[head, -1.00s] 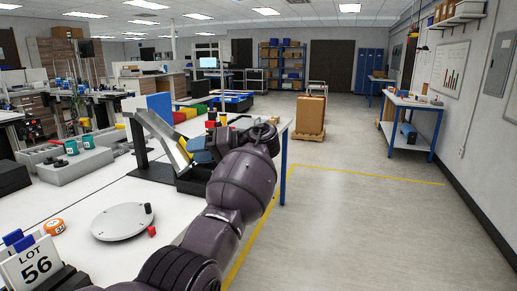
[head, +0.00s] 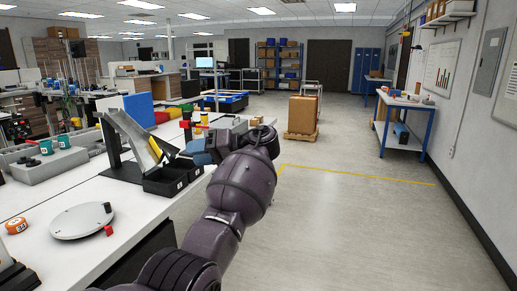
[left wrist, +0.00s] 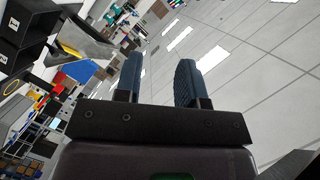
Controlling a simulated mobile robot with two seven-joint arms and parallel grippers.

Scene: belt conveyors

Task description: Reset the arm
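My left arm comes in from the bottom of the head view. Its left gripper (head: 200,150) is at the right edge of the white bench (head: 75,194), just right of the tilted stand and black bins, partly hidden by my own wrist. My right gripper is in neither view.
The tilted metal stand (head: 135,137) and two black bins (head: 165,181) are close to my left gripper. A round grey plate (head: 80,221) lies on the bench. A cardboard box (head: 302,113) stands on a pallet ahead. The floor at right is clear.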

